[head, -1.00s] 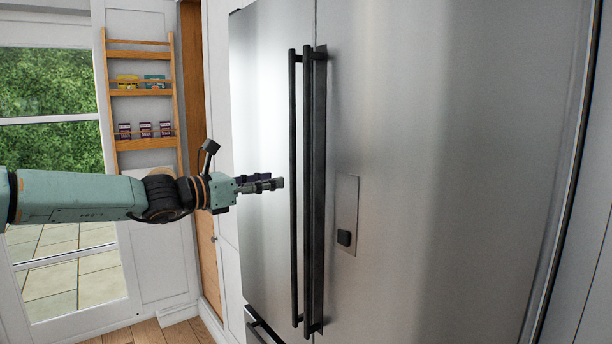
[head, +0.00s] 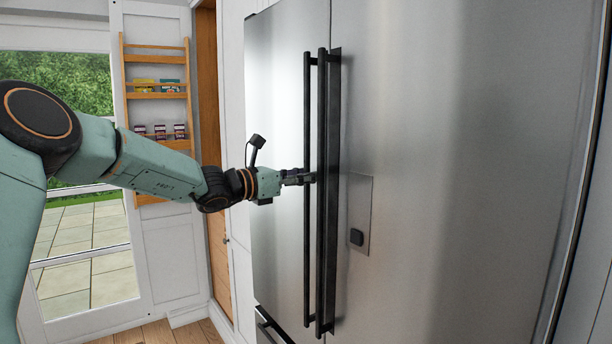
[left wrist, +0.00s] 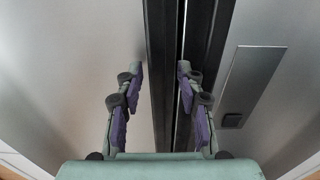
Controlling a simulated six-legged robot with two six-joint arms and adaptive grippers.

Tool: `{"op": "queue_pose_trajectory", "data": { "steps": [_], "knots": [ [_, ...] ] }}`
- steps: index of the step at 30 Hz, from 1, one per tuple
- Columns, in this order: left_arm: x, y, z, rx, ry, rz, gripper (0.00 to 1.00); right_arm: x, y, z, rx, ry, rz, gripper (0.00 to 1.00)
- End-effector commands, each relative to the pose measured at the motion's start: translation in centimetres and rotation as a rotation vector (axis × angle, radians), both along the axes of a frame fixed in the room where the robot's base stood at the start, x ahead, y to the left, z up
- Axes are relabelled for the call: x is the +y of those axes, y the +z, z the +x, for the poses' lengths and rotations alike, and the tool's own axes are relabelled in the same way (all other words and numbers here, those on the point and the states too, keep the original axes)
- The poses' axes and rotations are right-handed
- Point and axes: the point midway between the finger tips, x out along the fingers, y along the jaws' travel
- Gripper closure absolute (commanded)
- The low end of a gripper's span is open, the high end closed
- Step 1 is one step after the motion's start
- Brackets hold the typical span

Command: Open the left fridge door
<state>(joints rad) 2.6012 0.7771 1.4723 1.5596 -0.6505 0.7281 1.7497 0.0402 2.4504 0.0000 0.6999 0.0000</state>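The left fridge door (head: 275,95) is brushed steel and stands closed beside the right door (head: 450,120). Its long black vertical handle (head: 307,250) runs close beside the right door's handle (head: 321,260). My left gripper (head: 303,178) is at the left handle, a little above mid-height. In the left wrist view, the fingers of my left gripper (left wrist: 160,72) are spread apart, with the left handle (left wrist: 159,35) between them. The right finger overlaps the dark gap by the right handle (left wrist: 211,60). Contact cannot be told. My right gripper is not in view.
A lower drawer handle (head: 270,325) shows below the left door. A wooden rack (head: 156,95) with small packages hangs on the white door at left. Bare floor shows at lower left.

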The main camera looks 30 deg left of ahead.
Motion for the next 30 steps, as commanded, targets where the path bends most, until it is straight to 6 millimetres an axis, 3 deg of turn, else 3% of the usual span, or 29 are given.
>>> {"op": "queue_pose_trajectory", "data": {
  "steps": [11, 24, 30],
  "knots": [
    [-0.21, 0.00, 0.41, -0.001, -0.001, 0.000, 0.62, 0.00, 0.03, 0.04, -0.001, 0.000, 0.000, 1.00],
    [-0.21, -0.06, 0.39, 0.000, -0.001, -0.001, 0.99, 0.00, 0.03, 0.04, -0.001, 0.000, 0.000, 1.00],
    [-0.20, -0.11, 0.39, 0.001, -0.001, -0.001, 1.00, 0.00, 0.03, 0.04, -0.001, 0.000, 0.000, 1.00]
  ]
}}
